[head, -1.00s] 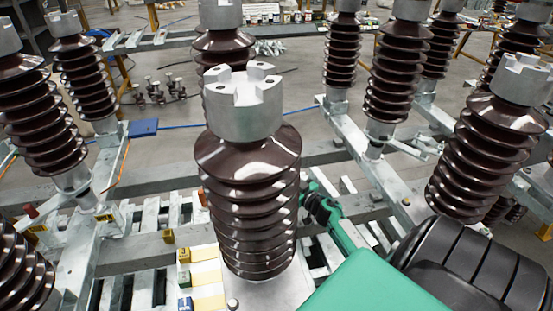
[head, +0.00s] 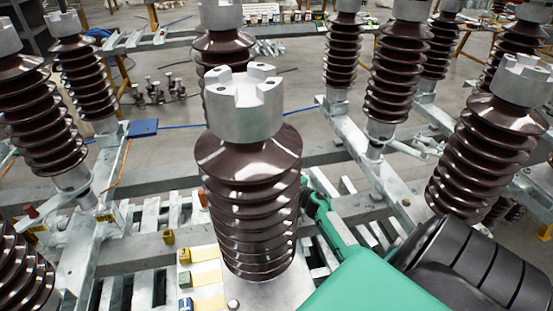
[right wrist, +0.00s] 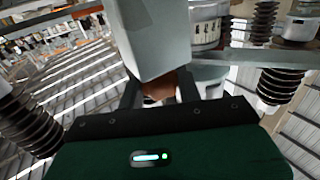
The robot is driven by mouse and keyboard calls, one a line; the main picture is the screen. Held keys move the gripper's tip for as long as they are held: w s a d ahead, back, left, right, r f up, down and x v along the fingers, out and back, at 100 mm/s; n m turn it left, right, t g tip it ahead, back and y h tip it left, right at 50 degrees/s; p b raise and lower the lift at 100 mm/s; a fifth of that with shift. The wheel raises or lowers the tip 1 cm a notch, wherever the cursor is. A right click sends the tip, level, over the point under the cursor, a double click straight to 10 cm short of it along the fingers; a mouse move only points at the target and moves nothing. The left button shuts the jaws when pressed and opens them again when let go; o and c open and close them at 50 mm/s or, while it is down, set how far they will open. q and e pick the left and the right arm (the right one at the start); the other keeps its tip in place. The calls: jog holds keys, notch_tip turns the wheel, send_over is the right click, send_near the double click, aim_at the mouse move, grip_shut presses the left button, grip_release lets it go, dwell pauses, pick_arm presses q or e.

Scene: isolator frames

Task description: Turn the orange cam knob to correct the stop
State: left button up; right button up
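In the right wrist view, a brown-orange piece (right wrist: 158,86), which looks like the cam knob, shows under a large pale grey block (right wrist: 152,38). My right gripper (right wrist: 161,94) has its dark fingers on either side of this piece. Whether they touch it is unclear. In the head view my green right arm reaches from the lower right to behind the central brown insulator (head: 250,190), which hides the fingertips. A small orange piece (head: 203,199) shows at this insulator's left edge; I cannot tell if it is the same knob. My left gripper is not in view.
Ribbed brown insulators with grey caps stand on steel rails (head: 360,165) all around. Yellow (head: 184,256) and blue (head: 185,304) blocks with yellow labels sit left of the central insulator's base. A blue pad (head: 143,128) lies farther back. Open floor shows behind.

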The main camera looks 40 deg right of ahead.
jog(key=shift+n+y, duration=0.3)
jog(key=shift+y, duration=0.1)
